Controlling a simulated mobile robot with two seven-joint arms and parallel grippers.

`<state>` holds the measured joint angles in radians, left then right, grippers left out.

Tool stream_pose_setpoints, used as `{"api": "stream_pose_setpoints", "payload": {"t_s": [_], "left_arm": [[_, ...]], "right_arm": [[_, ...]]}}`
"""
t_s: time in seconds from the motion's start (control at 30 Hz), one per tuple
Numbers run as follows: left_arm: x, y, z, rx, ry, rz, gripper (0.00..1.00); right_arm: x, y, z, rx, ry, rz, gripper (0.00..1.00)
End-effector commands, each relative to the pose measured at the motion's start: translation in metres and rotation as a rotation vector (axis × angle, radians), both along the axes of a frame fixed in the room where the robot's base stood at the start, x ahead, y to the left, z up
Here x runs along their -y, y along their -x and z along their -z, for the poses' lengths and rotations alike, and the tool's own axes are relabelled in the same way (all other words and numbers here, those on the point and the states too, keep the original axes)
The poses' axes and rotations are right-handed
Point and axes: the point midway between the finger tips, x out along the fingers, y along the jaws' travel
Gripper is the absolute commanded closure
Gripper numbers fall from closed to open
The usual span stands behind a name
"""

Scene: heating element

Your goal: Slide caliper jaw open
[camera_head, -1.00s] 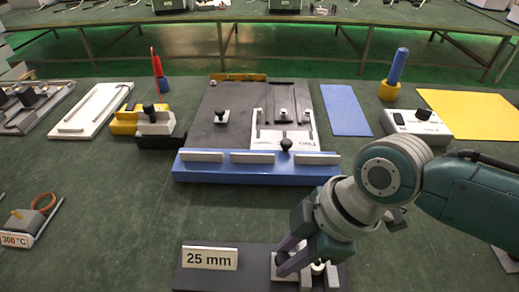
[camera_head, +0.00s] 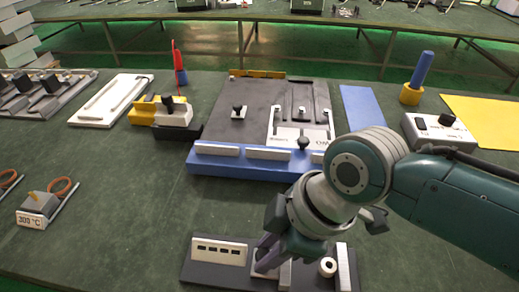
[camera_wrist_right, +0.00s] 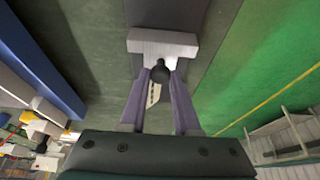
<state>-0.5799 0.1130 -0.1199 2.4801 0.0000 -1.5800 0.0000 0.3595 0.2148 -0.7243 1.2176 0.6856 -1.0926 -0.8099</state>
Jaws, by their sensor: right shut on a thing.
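The caliper is a dark base (camera_head: 215,278) at the bottom of the head view with a white display plate (camera_head: 219,252) showing several dark blocks. Its sliding jaw (camera_head: 285,275) is a pale block with a black knob, close to the plate's right side. A white ring (camera_head: 327,267) stands apart from it, beside the upright fixed jaw (camera_head: 345,266). My right gripper (camera_head: 265,252) is shut on the black knob (camera_wrist_right: 160,72), which shows between its fingers in the right wrist view, with the pale block (camera_wrist_right: 163,45) beyond. My left gripper is not in view.
A blue-edged dark fixture (camera_head: 245,167) stands behind the caliper. A block labelled 300 °C (camera_head: 38,207) sits at the left. A white box with a knob (camera_head: 438,132) and a yellow sheet (camera_head: 490,115) lie at the right.

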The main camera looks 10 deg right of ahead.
Motion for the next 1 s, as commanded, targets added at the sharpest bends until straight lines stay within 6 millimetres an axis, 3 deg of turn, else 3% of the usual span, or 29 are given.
{"api": "stream_pose_setpoints", "payload": {"t_s": [0.07,0.1,0.37,0.67,1.0], "left_arm": [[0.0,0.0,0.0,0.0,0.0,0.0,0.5],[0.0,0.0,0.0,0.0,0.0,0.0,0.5],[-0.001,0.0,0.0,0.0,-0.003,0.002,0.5],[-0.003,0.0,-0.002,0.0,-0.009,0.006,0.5],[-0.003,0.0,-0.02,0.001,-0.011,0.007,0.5]], "right_arm": [[-0.001,0.0,0.0,0.003,-0.002,0.0,1.0],[-0.001,0.0,0.0,0.002,-0.002,-0.001,0.69],[-0.001,0.0,0.0,0.002,-0.002,-0.001,0.4],[0.001,0.0,-0.003,0.002,-0.002,-0.001,0.4],[0.021,0.005,-0.057,0.006,-0.001,-0.002,0.4]]}}
